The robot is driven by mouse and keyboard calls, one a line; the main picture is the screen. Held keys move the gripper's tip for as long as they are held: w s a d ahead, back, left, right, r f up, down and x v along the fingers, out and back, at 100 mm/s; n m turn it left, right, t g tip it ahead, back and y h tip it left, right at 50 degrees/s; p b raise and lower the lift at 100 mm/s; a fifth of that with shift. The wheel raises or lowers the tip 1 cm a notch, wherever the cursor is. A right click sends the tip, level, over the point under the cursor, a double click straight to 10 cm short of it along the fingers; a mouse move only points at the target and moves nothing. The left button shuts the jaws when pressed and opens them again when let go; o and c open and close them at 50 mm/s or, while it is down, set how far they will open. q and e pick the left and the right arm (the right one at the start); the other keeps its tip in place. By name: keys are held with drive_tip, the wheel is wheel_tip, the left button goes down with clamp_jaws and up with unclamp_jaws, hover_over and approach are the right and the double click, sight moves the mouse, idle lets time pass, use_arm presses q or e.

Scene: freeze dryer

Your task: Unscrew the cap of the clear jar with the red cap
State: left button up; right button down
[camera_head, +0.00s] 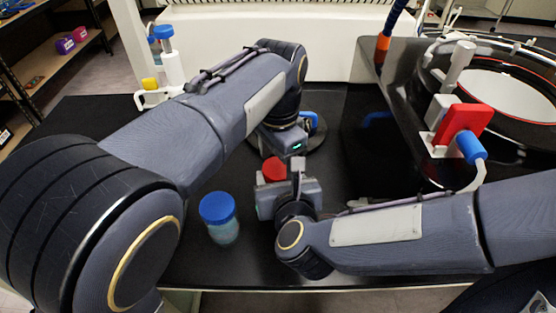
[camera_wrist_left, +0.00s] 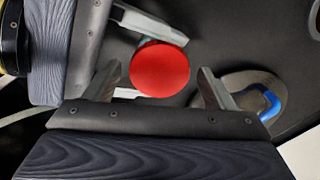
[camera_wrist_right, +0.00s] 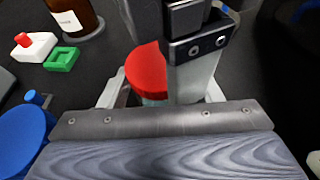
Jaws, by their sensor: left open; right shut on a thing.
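The clear jar's red cap (camera_head: 274,168) shows in the head view between my two grippers. From above, the round red cap (camera_wrist_left: 160,69) fills the middle of the left wrist view. My left gripper (camera_wrist_left: 162,84) is open, its fingers apart on either side of the cap and not visibly touching it. In the right wrist view my right gripper (camera_wrist_right: 160,95) is shut on the jar's clear body (camera_wrist_right: 153,102), just below the red cap (camera_wrist_right: 147,70). A left finger hides part of the cap there. Most of the jar body is hidden in the head view.
A jar with a blue cap (camera_head: 219,208) stands on the black bench, left of my right gripper. The dryer with a red-handled valve (camera_head: 464,124) stands at the right.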

use_arm(q)
wheel_tip(320, 180, up, 4)
drive_tip(key=shift+r, duration=0.2)
drive_tip(key=shift+c, duration=0.9)
drive_tip(key=m, duration=0.1)
drive_tip(key=r+m, duration=0.1)
drive_tip(key=m, duration=0.1)
drive_tip(key=shift+r, duration=0.3)
drive_tip(key=shift+c, duration=0.4)
drive_tip(key=m, duration=0.1)
drive_tip(key=r+m, duration=0.1)
drive_tip(key=m, duration=0.1)
drive_tip(key=shift+r, duration=0.25)
drive_tip(key=shift+f+m, duration=0.2)
drive_tip(key=shift+m, duration=0.1)
wheel_tip(320, 180, down, 7)
drive_tip(key=shift+f, duration=0.15)
drive_tip(key=shift+c, duration=0.5)
